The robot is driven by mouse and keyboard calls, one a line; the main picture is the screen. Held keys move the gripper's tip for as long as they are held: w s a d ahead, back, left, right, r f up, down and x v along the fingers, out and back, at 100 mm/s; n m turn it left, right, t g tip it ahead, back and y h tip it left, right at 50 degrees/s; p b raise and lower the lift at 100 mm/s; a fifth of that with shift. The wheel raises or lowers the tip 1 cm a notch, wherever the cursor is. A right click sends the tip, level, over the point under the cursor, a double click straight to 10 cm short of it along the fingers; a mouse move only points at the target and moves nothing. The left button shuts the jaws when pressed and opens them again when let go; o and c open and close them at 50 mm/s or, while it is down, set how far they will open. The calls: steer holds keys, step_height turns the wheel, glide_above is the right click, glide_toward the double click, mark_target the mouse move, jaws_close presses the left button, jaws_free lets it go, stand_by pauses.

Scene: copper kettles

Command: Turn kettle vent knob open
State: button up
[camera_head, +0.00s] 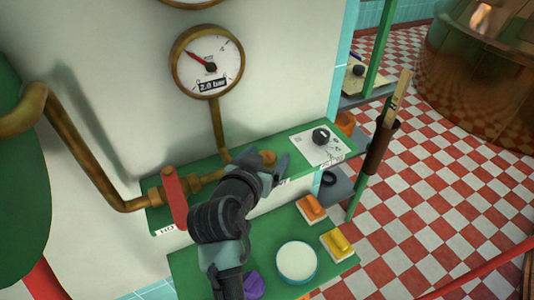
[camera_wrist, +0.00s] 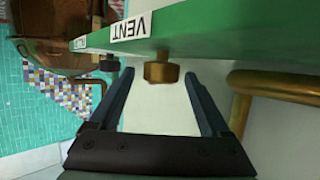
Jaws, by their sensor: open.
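The brass vent knob (camera_wrist: 161,72) is on the green panel (camera_wrist: 230,30), beside a white label reading VENT (camera_wrist: 130,27), in the wrist view. My gripper (camera_wrist: 156,77) is open, with one finger on each side of the knob and visible gaps to both. In the head view my gripper (camera_head: 264,165) is at the green shelf panel (camera_head: 215,168), by the orange-brass knob (camera_head: 267,156). The arm partly hides that area.
A red-handled valve (camera_head: 174,198) on a brass pipe is left of the arm. A black dial (camera_head: 320,136) on a white plate is to the right. A gauge (camera_head: 208,62) reads 2.0 bar. A lower green shelf (camera_head: 190,262) holds sponges and a round dish.

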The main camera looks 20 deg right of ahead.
steer(key=shift+w+d+f, duration=0.15)
steer(key=shift+w+d, duration=0.05)
steer(key=shift+w, duration=0.1)
steer(key=shift+c, duration=0.2)
jaws_close()
